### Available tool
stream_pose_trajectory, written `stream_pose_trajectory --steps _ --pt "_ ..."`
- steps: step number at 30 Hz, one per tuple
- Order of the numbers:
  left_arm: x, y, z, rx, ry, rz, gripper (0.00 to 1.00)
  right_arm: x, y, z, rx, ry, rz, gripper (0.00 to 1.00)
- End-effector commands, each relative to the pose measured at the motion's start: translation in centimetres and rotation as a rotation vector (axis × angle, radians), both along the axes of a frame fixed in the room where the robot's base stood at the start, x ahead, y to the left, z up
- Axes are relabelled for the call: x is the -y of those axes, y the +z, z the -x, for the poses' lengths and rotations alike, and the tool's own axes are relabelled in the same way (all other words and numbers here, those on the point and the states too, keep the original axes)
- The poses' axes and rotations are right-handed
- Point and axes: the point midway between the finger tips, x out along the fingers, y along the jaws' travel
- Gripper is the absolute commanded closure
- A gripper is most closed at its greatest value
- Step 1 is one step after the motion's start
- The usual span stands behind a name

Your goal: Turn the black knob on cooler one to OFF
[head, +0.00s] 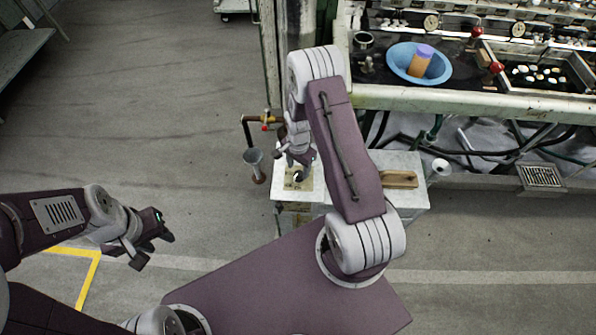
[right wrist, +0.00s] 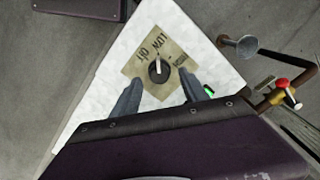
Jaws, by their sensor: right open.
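The black knob (right wrist: 158,71) sits on a tan label plate (right wrist: 140,68) on the white top of a cooler (right wrist: 182,22). Its white pointer mark points roughly up in the right wrist view. Lettering surrounds it; OFF seems to be at its upper left, but the small print is hard to read. My right gripper (right wrist: 161,77) is open, with one finger on each side of the knob in that view; I cannot tell whether they touch it. In the head view my right gripper (head: 292,160) is over the plate (head: 291,185). My left gripper (head: 156,247) is open and empty above the floor.
A brown pipe with a red valve (head: 265,127) and a grey funnel (head: 253,157) stands left of the cooler. A brown block (head: 399,179) lies on its right part. Behind is a basin bench (head: 470,100) with a blue bowl (head: 404,61).

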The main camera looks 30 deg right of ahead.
Motion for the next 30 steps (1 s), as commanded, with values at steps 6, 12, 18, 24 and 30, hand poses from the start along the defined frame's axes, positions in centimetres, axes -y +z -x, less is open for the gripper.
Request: stream_pose_trajectory --steps 6,12,18,24,30 --pt "0.0 -0.1 0.0 0.0 0.0 0.0 0.64 0.0 -2.6 0.1 -0.001 0.0 0.0 0.48" --pt "0.0 -0.1 0.0 0.0 0.0 0.0 0.64 0.0 -2.8 0.0 0.0 0.0 0.001 0.48" --pt "0.0 -0.1 0.0 0.0 0.0 0.0 0.64 0.0 -2.8 0.0 0.0 0.0 0.0 0.84" --pt "0.0 -0.1 0.0 0.0 0.0 0.0 0.64 0.0 -2.8 0.0 -0.001 0.002 0.0 1.0" --pt "0.0 -0.1 0.0 0.0 0.0 0.0 0.64 0.0 -2.8 0.0 -0.001 0.044 -0.001 1.0"
